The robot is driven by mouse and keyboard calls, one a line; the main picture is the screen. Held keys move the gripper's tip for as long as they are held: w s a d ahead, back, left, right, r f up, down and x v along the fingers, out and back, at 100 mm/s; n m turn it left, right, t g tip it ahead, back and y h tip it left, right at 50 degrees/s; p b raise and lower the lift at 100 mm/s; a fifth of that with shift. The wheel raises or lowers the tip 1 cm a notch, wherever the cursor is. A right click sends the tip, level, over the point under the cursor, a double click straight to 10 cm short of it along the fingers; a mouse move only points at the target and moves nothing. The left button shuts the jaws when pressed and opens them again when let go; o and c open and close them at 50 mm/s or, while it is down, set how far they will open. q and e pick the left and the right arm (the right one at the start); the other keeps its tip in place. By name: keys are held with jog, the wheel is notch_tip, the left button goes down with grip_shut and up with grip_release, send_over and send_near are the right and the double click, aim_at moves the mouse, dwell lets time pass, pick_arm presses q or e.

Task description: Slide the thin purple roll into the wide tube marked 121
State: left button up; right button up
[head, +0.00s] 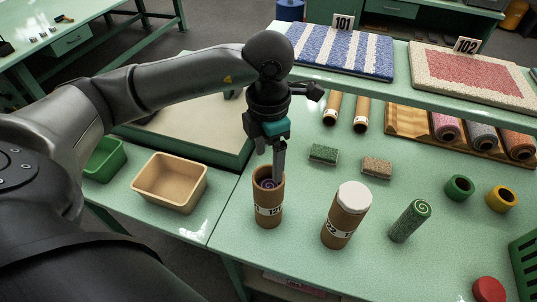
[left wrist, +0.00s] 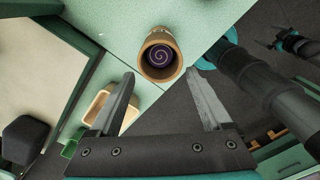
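The wide brown tube (head: 268,210) stands upright near the table's front edge; its label is partly readable as 12-something. The thin purple roll (head: 266,184) is inside it, its spiral end showing just within the mouth. In the left wrist view, the purple spiral end (left wrist: 161,57) sits inside the tube's rim (left wrist: 159,78), with a dark gap around it. My left gripper (head: 278,165) is right above the tube mouth, pointing down. In the left wrist view its fingers (left wrist: 163,85) are spread apart with nothing between them. A dark jointed part, likely my right gripper (left wrist: 290,42), shows small at the right.
A second tube with a white cap (head: 346,214) stands to the right, then a green spiral roll (head: 410,220). A beige bin (head: 170,182) and a green bin (head: 105,160) lie left. Brushes (head: 324,154), rings (head: 459,187) and a shelf with mats (head: 342,50) are farther back.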

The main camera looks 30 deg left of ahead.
pick_arm(q)
jog(key=shift+o, duration=0.5)
notch_tip(320, 180, up, 15)
jog(key=p, duration=0.1)
jog(key=shift+r, duration=0.15)
dwell(0.8)
